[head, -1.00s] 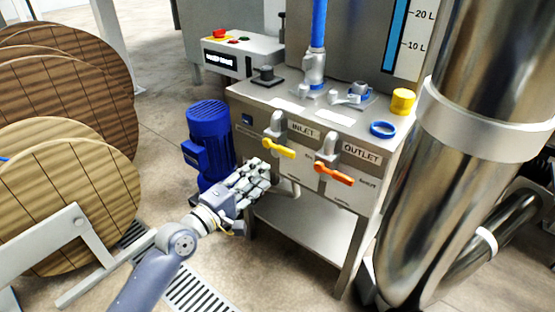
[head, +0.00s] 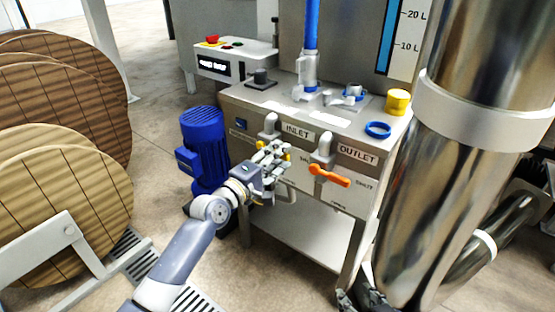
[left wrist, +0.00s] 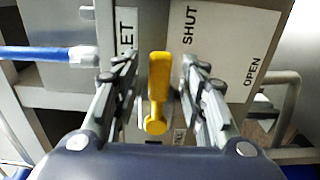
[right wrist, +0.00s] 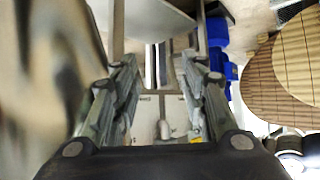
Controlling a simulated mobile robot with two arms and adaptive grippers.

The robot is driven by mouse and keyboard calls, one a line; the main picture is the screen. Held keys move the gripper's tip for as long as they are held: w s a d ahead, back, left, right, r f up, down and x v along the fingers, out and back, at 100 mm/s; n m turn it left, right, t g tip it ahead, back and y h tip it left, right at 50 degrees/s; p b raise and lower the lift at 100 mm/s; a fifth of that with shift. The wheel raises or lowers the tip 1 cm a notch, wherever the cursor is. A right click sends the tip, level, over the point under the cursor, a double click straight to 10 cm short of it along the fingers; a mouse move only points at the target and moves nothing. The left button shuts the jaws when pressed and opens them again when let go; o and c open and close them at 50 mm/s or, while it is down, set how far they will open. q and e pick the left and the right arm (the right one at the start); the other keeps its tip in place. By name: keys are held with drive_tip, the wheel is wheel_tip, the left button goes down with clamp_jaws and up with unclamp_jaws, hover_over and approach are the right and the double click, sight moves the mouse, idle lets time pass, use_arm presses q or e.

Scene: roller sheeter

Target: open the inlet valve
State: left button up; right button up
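The inlet valve's grey body (head: 270,125) is on the front of the steel cabinet, left of the INLET label (head: 297,131). Its yellow handle is mostly hidden by my left gripper (head: 274,156) in the head view. In the left wrist view the yellow handle (left wrist: 158,85) lies between the two open fingers of my left gripper (left wrist: 158,68), with gaps on both sides. SHUT and OPEN are printed on the panel (left wrist: 222,45) to its right. My right gripper (right wrist: 162,65) is open and empty; its fingers show at the bottom of the head view (head: 360,300).
The outlet valve's orange handle (head: 328,175) is close on the right. A blue motor (head: 203,150) stands left of the cabinet (head: 300,225). A large steel pipe (head: 440,170) stands at the right, and wooden cable reels (head: 65,190) at the left.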

use_arm(q)
clamp_jaws()
drive_tip(key=shift+f, duration=0.1)
use_arm(e)
drive_tip(key=shift+w, duration=0.1)
